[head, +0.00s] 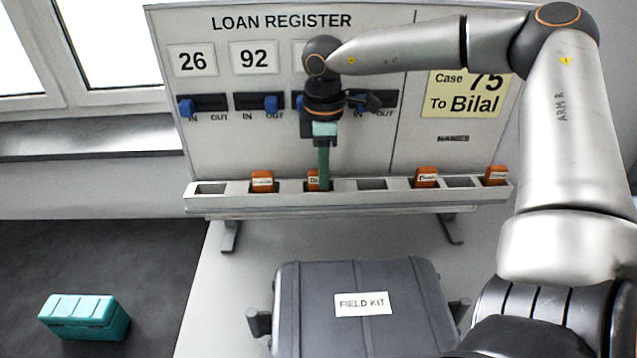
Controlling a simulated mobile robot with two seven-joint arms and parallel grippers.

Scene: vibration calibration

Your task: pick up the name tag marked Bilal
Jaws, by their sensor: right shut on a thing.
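My right gripper (324,183) reaches down in front of the loan register board and is shut on an orange name tag (312,178) in the rack's second filled slot from the left. The tag still sits in its slot. Its white label is partly hidden by the finger, so I cannot read the full name. Other orange tags stand in the rack (372,197): one to the left (262,182), two to the right (426,178) (496,176). Their labels are too small to read. My left gripper is not in view.
The board (285,130) has numbers 26 and 92, blue IN/OUT sliders and a yellow card (462,95) reading "Case 75 To Bilal". A grey field kit case (362,335) stands on the table in front. A teal box (85,318) is at lower left.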

